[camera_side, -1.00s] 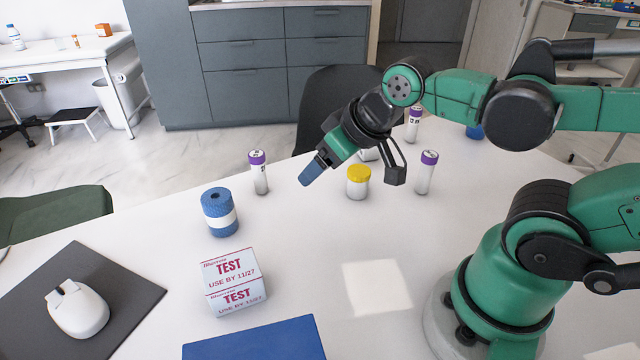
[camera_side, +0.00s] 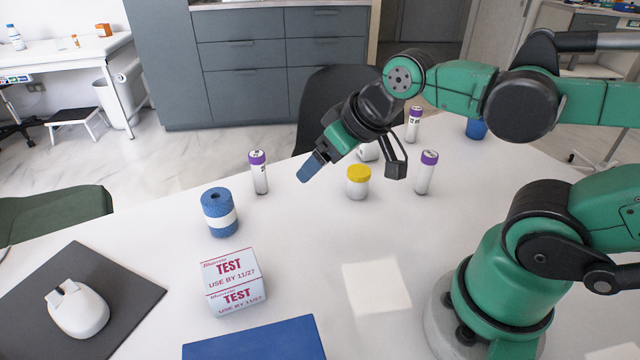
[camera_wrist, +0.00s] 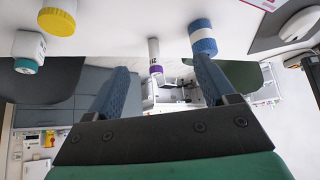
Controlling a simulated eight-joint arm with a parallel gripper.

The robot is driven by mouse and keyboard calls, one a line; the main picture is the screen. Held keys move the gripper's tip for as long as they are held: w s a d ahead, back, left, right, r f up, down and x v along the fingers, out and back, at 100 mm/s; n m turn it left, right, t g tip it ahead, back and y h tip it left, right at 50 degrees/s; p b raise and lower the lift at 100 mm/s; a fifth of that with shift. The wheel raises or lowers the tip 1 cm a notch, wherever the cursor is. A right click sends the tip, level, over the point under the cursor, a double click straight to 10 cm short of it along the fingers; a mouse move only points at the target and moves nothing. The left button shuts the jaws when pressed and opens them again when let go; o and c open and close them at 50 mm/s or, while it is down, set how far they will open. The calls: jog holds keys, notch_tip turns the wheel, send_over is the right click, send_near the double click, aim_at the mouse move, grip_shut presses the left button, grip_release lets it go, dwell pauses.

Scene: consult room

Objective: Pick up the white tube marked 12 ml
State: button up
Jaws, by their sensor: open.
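Three white tubes with purple caps stand upright on the table in the side view: one left of my gripper (camera_side: 259,173), one to the right (camera_side: 426,173) and one farther back (camera_side: 414,125). Their markings are too small to read there. In the wrist view a purple-capped white tube (camera_wrist: 154,52) with dark characters shows between my fingers in the picture; its marking is not clearly legible. My gripper (camera_side: 307,170) is open and empty above the table, to the right of the left tube and apart from it. Both blue fingers show in the wrist view (camera_wrist: 161,66).
A blue-and-white roll (camera_side: 220,212) stands near the left tube. A yellow-capped jar (camera_side: 358,183) stands right of my gripper, with a partly hidden white container (camera_side: 368,151) behind. TEST boxes (camera_side: 235,284) and a blue flat item (camera_side: 258,341) lie nearer. The table centre is clear.

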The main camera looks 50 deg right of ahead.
jog(key=w+d+r+m+t+h, duration=0.1)
jog(key=w+d+r+m+h, duration=0.15)
jog(key=w+d+r, duration=0.45)
jog(key=m+h, duration=0.8)
send_over(417, 117)
jog(key=a, duration=0.2)
notch_tip(417, 117, down, 3)
jog(key=f, duration=0.8)
jog(key=s+f, duration=0.1)
jog(key=f, duration=0.3)
jog(key=shift+s+d, duration=0.1)
jog(key=shift+d, duration=0.2)
jog(key=shift+d+f, duration=0.15)
jog(key=shift+f, duration=0.4)
jog(key=shift+x, duration=2.65)
jog(key=shift+r, duration=0.1)
grip_shut()
